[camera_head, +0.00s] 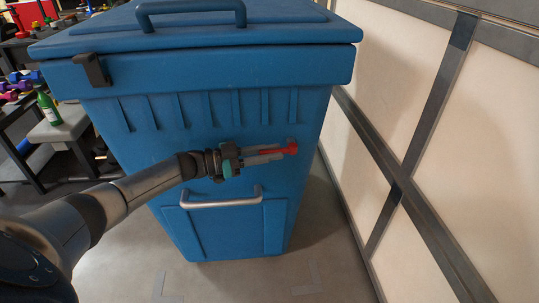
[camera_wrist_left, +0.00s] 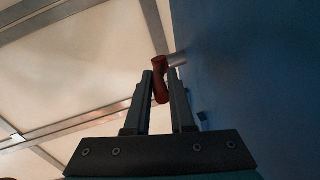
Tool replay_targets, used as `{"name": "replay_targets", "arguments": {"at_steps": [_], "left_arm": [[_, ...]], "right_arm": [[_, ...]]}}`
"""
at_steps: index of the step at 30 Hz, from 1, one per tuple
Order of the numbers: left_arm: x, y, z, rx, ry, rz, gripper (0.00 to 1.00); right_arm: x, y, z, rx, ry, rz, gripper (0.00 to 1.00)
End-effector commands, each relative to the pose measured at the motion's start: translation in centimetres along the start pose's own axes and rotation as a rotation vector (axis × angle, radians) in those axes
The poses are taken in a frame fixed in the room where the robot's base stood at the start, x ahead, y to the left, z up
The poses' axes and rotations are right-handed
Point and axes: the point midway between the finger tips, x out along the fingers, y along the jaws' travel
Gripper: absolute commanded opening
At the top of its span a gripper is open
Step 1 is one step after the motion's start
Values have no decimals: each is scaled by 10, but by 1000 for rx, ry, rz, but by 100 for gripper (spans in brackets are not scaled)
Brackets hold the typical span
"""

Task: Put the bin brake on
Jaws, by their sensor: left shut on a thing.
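A large blue bin (camera_head: 150,120) with a closed lid fills the middle of the head view. A small red lever (camera_head: 291,149), which I take to be the brake, sits on the bin's front face, right of centre. It also shows in the left wrist view (camera_wrist_left: 160,82), on a short metal pin beside the blue wall. My left gripper (camera_head: 276,153) is at the lever, and its two fingers (camera_wrist_left: 161,88) are shut on it. The fingers hide part of the lever. My right gripper is not in view.
A metal handle (camera_head: 222,203) juts from the bin's front below my left gripper. A black clip (camera_head: 92,70) hangs at the lid edge. A framed wall (camera_head: 430,130) stands close on the right. A bench (camera_head: 62,125) with a green bottle (camera_head: 47,107) is at the left.

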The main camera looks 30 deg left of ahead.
Motion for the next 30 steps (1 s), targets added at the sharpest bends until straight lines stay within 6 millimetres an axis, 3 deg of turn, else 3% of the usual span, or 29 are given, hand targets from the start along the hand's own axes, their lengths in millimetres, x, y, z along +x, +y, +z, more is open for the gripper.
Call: {"name": "replay_targets", "arguments": {"at_steps": [13, 14, 21, 30], "left_arm": [[1, 0, -2, 0, 4, 4, 0], [1, 0, -2, 0, 4, 4, 25], [1, 0, -1, 0, 3, 4, 52], [-2, 0, 0, 0, 0, 4, 52]], "right_arm": [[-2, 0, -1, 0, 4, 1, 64], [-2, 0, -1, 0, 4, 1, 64], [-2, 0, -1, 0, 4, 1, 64], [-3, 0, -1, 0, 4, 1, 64]]}}
